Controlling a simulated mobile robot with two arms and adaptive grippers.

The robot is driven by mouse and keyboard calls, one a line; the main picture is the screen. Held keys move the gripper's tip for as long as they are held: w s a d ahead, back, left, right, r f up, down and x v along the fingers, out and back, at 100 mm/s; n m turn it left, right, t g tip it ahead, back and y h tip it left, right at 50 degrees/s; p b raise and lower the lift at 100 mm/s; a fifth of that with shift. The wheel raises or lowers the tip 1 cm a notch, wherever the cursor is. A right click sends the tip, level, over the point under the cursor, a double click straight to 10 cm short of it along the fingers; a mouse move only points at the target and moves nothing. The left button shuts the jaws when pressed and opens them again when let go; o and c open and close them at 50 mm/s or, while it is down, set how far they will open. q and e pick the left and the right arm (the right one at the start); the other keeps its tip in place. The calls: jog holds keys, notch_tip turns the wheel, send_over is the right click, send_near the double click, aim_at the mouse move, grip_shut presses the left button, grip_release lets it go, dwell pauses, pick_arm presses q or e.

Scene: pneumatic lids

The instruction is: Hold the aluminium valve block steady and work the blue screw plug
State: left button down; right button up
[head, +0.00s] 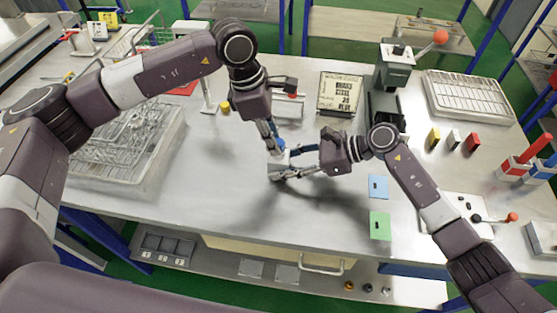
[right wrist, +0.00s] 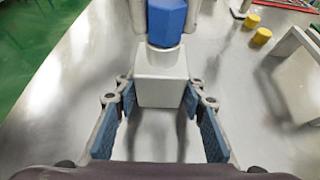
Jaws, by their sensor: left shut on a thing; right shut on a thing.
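The aluminium valve block (right wrist: 160,78) is a pale grey box on the bench, upright in the right wrist view. The blue screw plug (right wrist: 166,22) stands on its top. My right gripper (right wrist: 159,97) is shut on the block, with a blue-padded finger at each side; in the head view it (head: 287,171) comes in from the right, low over the bench. My left gripper (head: 277,146) reaches down from above and is shut on the plug, its fingers on both sides of it in the right wrist view. In the head view the grippers largely hide block and plug.
A wire-filled tray (head: 165,150) lies to the left. A blue card (head: 378,187) and a green card (head: 380,226) lie to the right. A printed board (head: 340,93) and a grey press (head: 392,75) stand behind. A yellow cylinder (head: 224,107) is behind left. The bench front is clear.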

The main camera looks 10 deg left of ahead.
pick_arm(q)
jog(key=n, duration=0.3)
jog(key=n+t, duration=0.1)
jog(key=shift+s+d, duration=0.1)
jog(key=shift+s, duration=0.15)
jog(key=shift+n, duration=0.3)
jog(key=shift+n, duration=0.3)
jog(key=n, duration=0.2)
jog(key=n+t+y, duration=0.1)
jog(key=n, duration=0.2)
jog(key=shift+s+d, duration=0.2)
jog(key=c, duration=1.7)
grip_release()
jog(key=shift+c, duration=0.9)
